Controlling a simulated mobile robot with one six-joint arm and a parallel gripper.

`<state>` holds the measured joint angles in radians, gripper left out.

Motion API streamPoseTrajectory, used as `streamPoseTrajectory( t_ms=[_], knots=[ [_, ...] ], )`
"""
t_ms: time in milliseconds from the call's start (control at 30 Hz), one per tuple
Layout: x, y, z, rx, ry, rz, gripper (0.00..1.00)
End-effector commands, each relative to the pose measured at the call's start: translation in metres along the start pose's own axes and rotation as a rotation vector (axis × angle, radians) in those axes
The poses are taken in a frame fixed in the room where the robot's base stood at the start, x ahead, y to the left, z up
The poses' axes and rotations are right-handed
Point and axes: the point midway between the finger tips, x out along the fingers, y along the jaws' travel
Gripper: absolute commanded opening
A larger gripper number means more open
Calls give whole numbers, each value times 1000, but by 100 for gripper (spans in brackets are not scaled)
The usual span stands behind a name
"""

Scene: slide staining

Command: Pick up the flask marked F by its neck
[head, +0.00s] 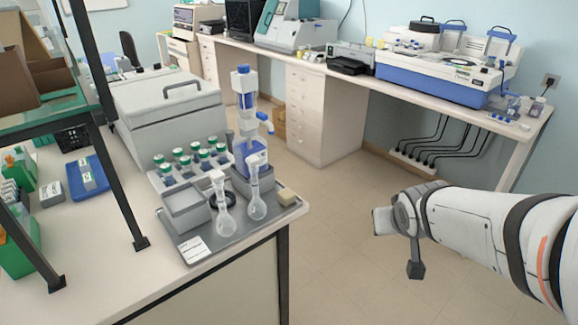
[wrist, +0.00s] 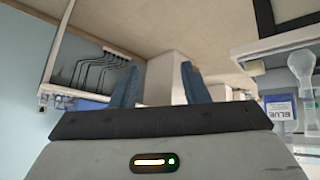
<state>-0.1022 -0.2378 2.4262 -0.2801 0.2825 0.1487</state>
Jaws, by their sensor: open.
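Two clear round-bottomed flasks with long necks stand upright on a grey tray at the bench's front corner in the head view: a left flask (head: 225,212) and a right flask (head: 257,200). I cannot read a mark F on either one. A flask (wrist: 301,68) also shows at the right edge of the wrist view; I cannot tell which. My gripper (wrist: 162,84) is open and empty, its two blue-grey fingers apart. In the head view it is to the right of the tray, out over the floor and well away from the flasks.
The tray (head: 196,258) also holds a grey box (head: 186,208), a yellow sponge (head: 287,197) and a tall blue-capped bottle (head: 244,90) behind the flasks. Several green-capped bottles (head: 190,162) stand farther back. A dark shelf post (head: 120,185) rises at left. Floor between benches is clear.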

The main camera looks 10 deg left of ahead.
Motion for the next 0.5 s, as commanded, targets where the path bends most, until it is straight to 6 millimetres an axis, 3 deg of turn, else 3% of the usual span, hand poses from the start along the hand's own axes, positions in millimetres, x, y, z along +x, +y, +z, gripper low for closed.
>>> streamPoseTrajectory(
  t_ms=[33,167,233,333,500],
  knots=[
    [22,-11,-15,-39,72,-21,41],
    [58,-48,-62,-132,290,-111,41],
    [73,-76,-82,-177,404,-186,41],
    [88,-122,-100,-235,552,-330,41],
    [96,-196,-106,-287,745,-606,41]
  ],
)
